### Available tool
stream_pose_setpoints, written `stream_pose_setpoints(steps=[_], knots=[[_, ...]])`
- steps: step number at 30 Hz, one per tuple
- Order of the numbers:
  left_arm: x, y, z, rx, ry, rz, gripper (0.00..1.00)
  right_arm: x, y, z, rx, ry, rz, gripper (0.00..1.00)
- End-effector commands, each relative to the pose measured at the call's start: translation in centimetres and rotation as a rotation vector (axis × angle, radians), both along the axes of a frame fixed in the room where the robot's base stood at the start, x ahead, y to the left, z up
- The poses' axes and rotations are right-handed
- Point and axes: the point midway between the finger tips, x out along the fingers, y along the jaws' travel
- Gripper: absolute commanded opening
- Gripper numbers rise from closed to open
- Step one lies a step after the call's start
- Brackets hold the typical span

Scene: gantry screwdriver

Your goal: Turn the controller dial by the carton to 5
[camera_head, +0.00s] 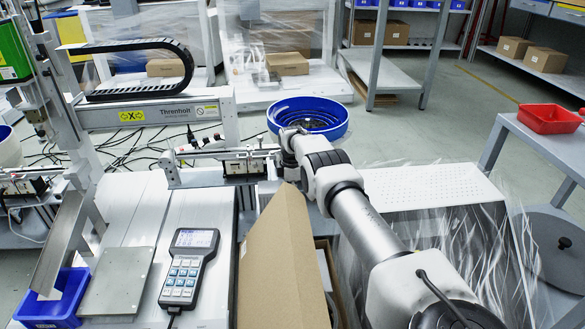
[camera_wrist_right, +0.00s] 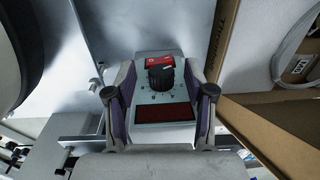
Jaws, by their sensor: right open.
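In the right wrist view, a small controller box with a black dial (camera_wrist_right: 161,77) sits straight ahead. The number the dial points to is too small to read. My right gripper (camera_wrist_right: 162,70) is open, one finger on each side of the dial; contact cannot be told. The brown carton (camera_wrist_right: 232,45) is to the right of the controller. In the head view the carton (camera_head: 283,265) stands in the middle, and the dial is hidden behind my arm and the carton.
A handheld pendant (camera_head: 189,266) lies left of the carton. A blue bowl feeder (camera_head: 335,128) is behind my right wrist. A blue bin (camera_head: 48,308) is at lower left, and a red tray (camera_head: 548,119) is on the right table. A gantry rail (camera_head: 160,114) spans the back left.

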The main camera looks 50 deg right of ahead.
Motion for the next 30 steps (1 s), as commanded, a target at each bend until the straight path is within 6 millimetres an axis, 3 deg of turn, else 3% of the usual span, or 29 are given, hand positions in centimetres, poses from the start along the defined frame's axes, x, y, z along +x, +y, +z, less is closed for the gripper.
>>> stream_pose_setpoints(steps=[15, 25, 26, 30], knots=[[0.0, 0.0, 0.0, 0.0, 0.0, 0.0, 0.58, 0.4, -0.5, 10.8, -0.002, -0.005, -0.001, 0.54], [0.0, 0.0, 0.0, 0.0, 0.0, 0.0, 0.58, 0.4, -0.6, 11.7, -0.001, -0.002, -0.002, 0.54], [0.0, 0.0, 0.0, 0.0, 0.0, 0.0, 0.54, 0.4, -0.6, 11.7, -0.001, -0.002, -0.002, 0.54], [-0.1, 0.0, 0.8, 0.0, 0.003, 0.001, 0.54, 0.4, -0.5, 12.5, -0.001, -0.002, -0.002, 0.54]])
